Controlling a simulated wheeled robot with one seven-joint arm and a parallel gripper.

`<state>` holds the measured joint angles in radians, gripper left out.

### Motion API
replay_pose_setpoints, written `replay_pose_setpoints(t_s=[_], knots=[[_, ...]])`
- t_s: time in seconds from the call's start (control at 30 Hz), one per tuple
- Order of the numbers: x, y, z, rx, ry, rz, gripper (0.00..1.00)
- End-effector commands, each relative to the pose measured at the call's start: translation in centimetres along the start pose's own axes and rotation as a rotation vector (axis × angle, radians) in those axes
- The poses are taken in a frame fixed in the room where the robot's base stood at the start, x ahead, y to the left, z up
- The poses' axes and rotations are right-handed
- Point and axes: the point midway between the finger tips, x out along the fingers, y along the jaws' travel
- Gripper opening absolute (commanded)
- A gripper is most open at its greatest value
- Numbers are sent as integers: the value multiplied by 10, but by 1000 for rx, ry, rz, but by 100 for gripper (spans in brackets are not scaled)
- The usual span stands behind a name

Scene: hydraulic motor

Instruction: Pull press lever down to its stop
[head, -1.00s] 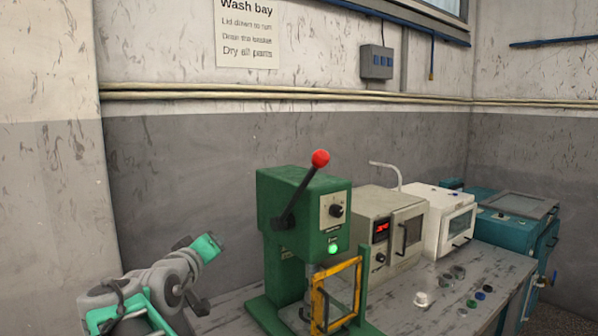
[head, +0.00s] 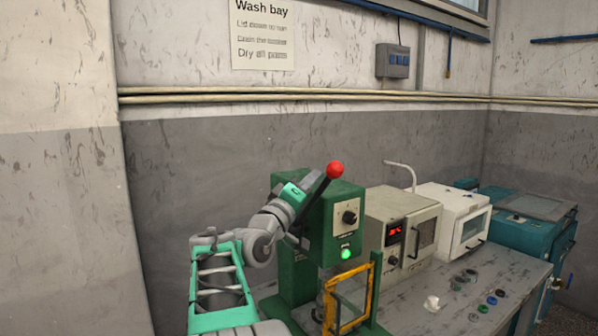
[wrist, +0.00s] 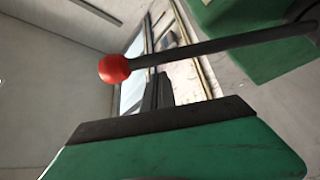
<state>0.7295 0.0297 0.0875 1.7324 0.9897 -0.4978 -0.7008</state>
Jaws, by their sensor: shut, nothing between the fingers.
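The green press (head: 345,197) stands on the bench. Its dark lever (head: 318,192) slants up to the right and ends in a red ball (head: 335,169). In the wrist view the lever rod (wrist: 215,46) crosses the upper part, with the red ball (wrist: 114,68) at its left end. My gripper (head: 308,184) is shut and empty, beside the lever just below the ball. Its dark fingers (wrist: 160,92) show below the rod in the wrist view. I cannot tell whether they touch the rod. My arm partly hides the lever's lower end and the press's left side.
A yellow-framed guard (head: 351,297) stands at the press's front. To its right are a beige box with a red display (head: 400,228), a white unit (head: 450,222) and a teal machine (head: 525,235). Several small parts and buttons lie on the bench (head: 415,312). A wall is behind.

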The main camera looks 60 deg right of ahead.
Motion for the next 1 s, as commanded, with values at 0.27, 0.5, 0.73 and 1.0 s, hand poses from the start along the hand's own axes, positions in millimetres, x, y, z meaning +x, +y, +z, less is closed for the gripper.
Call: replay_pose_setpoints(t_s=[0.27, 0.5, 0.73, 1.0], knots=[[-5, 0, 11, 2, 1, -1, 0], [-5, -1, 11, 4, 1, 1, 0], [-12, -5, 22, 37, 2, 20, 0], [-30, -14, 55, 154, 0, 92, 0]])
